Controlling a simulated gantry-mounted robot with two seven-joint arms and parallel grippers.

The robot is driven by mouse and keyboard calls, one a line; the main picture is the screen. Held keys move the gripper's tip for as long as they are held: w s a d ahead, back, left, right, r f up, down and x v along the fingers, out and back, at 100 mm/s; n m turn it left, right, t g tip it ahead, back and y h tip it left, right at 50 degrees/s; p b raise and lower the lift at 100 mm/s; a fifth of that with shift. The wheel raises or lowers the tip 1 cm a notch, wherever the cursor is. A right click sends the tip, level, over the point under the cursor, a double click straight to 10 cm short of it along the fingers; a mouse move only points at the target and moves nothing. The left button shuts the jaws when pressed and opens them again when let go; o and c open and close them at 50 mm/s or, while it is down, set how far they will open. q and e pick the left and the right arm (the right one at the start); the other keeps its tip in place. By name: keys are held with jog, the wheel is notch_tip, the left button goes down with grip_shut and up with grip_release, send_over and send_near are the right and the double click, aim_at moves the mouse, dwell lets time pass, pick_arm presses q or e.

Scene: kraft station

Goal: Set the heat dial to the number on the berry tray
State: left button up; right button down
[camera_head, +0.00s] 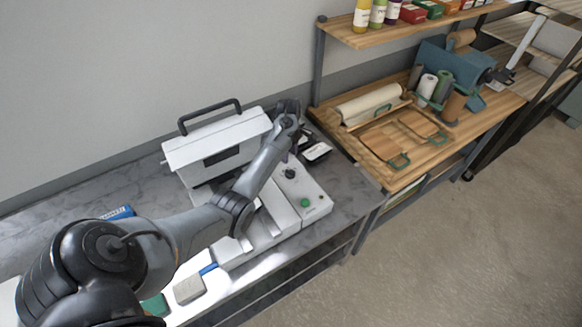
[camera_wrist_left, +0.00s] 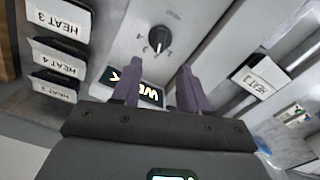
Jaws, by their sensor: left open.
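The heat dial (camera_head: 289,174) is a black knob on the white machine's (camera_head: 318,197) control panel. In the left wrist view the dial (camera_wrist_left: 159,39) shows upside down with small numbers around it; I cannot read its setting surely. My left gripper (camera_wrist_left: 160,88) is open and empty, its purple fingers pointing toward the dial, apart from it. Black trays with white labels stand at the left of that view, reading HEAT 3 (camera_wrist_left: 58,22), HEAT 4 (camera_wrist_left: 56,62) and apparently HEAT 2 (camera_wrist_left: 53,88). I cannot tell which is the berry tray. My right gripper is not seen.
A green button (camera_head: 305,202) sits on the panel near the dial. The machine's raised lid (camera_head: 215,148) with a black handle stands behind my arm. A lit display (camera_wrist_left: 150,95) lies between my fingers in the wrist view. A wooden bench (camera_head: 400,180) stands to the right.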

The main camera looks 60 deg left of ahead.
aim_at(289, 170)
pick_arm(q)
notch_tip(289, 170, down, 8)
jog(key=shift+f, duration=0.25)
jog(key=shift+c, duration=0.4)
grip_shut()
